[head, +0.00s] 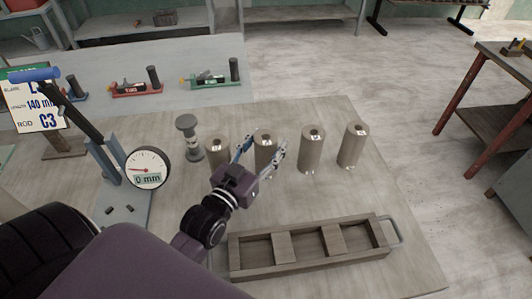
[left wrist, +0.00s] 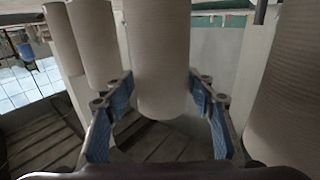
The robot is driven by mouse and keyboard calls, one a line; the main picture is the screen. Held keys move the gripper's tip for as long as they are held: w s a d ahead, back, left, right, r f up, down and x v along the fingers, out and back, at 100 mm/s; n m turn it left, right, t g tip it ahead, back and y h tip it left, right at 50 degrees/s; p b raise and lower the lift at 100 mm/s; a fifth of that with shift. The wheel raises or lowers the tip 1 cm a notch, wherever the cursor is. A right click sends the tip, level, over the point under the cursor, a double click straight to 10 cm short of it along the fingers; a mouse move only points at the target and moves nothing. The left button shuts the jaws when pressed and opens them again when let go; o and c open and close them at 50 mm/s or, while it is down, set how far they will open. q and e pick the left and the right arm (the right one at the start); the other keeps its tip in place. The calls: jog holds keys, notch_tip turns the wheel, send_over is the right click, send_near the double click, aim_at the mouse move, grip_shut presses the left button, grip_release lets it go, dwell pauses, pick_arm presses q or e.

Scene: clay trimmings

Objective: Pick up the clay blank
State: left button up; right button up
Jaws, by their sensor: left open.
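Several brown clay blanks stand upright in a row on the table, each with a hole in its top and a small white label. My left gripper (head: 262,148) is open, with one finger on each side of the second blank from the left (head: 265,161). In the left wrist view this blank (left wrist: 161,60) is between the blue-padded fingers (left wrist: 162,98), with narrow gaps beside it. The other blanks are the leftmost (head: 217,152), the third (head: 311,150) and the rightmost (head: 352,147). My right gripper is not in view.
A wooden tray (head: 260,270) with dividers lies in front. A dial gauge (head: 148,168) reading 0 mm and a grey spool-shaped piece (head: 189,140) stand at left. A sign (head: 38,108) shows 140 mm and rod C3. Red (head: 137,89) and green (head: 210,80) fixtures sit behind.

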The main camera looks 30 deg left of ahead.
pick_arm(q)
jog(key=w+p, duration=0.1)
jog(key=w, duration=0.4)
jog(key=shift+w+a+f, duration=0.1)
jog(key=shift+w, duration=0.05)
grip_shut()
dwell(0.5)
